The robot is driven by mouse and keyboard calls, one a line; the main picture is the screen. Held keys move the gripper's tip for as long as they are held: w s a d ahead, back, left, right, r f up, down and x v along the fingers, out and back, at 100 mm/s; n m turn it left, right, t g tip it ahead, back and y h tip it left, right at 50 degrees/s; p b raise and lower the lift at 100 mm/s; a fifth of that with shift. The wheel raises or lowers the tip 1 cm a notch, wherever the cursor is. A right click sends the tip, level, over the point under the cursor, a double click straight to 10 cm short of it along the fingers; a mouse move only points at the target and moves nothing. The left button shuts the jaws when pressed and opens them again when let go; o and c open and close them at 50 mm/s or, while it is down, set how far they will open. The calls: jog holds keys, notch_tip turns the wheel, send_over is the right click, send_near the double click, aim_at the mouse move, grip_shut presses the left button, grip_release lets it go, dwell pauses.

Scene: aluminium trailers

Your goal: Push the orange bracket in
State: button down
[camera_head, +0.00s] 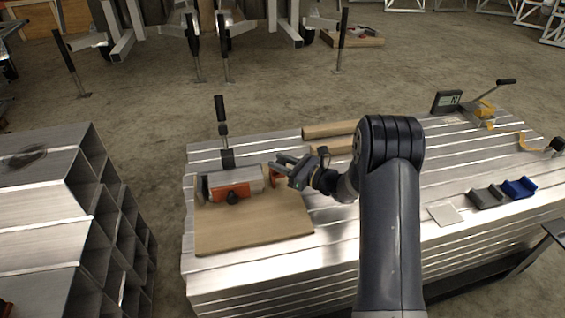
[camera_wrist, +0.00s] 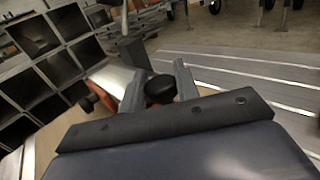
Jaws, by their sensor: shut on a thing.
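A silver metal profile (camera_head: 238,178) lies in a fixture on a brown board (camera_head: 255,232). An orange bracket (camera_head: 275,174) is at its right end, partly hidden by my gripper (camera_head: 281,167). My gripper is shut on this bracket; in the wrist view a round black knob (camera_wrist: 160,88) with orange behind it shows between my fingers (camera_wrist: 158,92). A second orange piece (camera_head: 222,194) with a black knob sits against the front of the profile. The exact contact at the fingertips is hard to see.
A black-handled clamp (camera_head: 222,125) stands behind the profile. Wooden strips (camera_head: 328,131) lie behind my gripper. Grey (camera_head: 488,197) and blue (camera_head: 519,187) blocks and a flat plate (camera_head: 445,214) are on the right. Stacked square tubes (camera_head: 95,215) stand left, across a gap.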

jog(key=a, duration=0.2)
jog(key=s+a, duration=0.1)
jog(key=a, duration=0.1)
jog(key=shift+a, duration=0.25)
jog(key=c, duration=1.1)
grip_release()
jog(key=shift+d, duration=0.1)
jog(key=p+v, duration=0.2)
jog(key=v, duration=0.8)
jog(key=shift+s+d, duration=0.2)
jog(key=shift+d, duration=0.1)
